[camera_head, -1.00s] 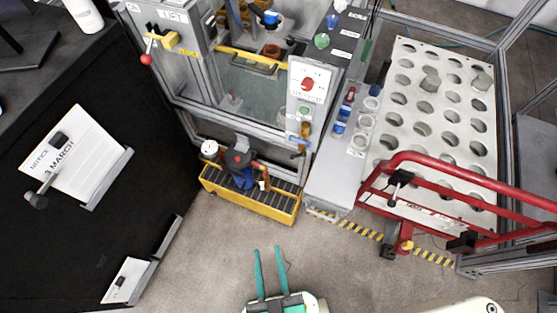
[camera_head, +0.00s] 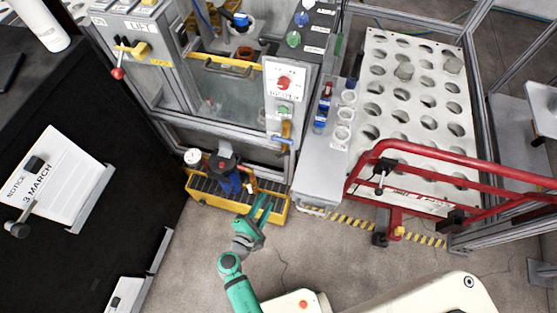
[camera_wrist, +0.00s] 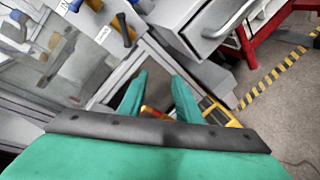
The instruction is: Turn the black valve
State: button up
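A pump-like unit with a blue body (camera_head: 231,184) stands in the yellow tray (camera_head: 208,200) below the machine's glass front. A dark, black-and-red round part (camera_head: 222,162) sits on top of it; this may be the black valve, though it is too small to be sure. My gripper (camera_head: 265,203) is at the right front of the tray, to the right of the unit. In the wrist view my gripper (camera_wrist: 157,80) has its two teal fingers apart, with an orange part (camera_wrist: 154,112) showing between them. The black part cannot be made out there.
A white round gauge (camera_head: 193,156) stands left of the unit. The grey cabinet (camera_head: 320,180) and red barrier (camera_head: 420,157) are to the right. The black cabinet (camera_head: 130,190) is left. Floor in front is clear.

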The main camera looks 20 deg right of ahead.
aim_at(282, 154)
jog(key=w+d+r+n+t+h, duration=0.1)
jog(key=w+d+r+n+h, duration=0.15)
jog(key=w+r, duration=0.35)
jog(key=x, duration=0.9)
jog(key=shift+w+d+r+h, duration=0.25)
jog(key=shift+d+h, duration=0.1)
jog(key=shift+h, duration=0.1)
jog(key=shift+m, duration=0.25)
jog(key=shift+c, duration=0.3)
grip_shut()
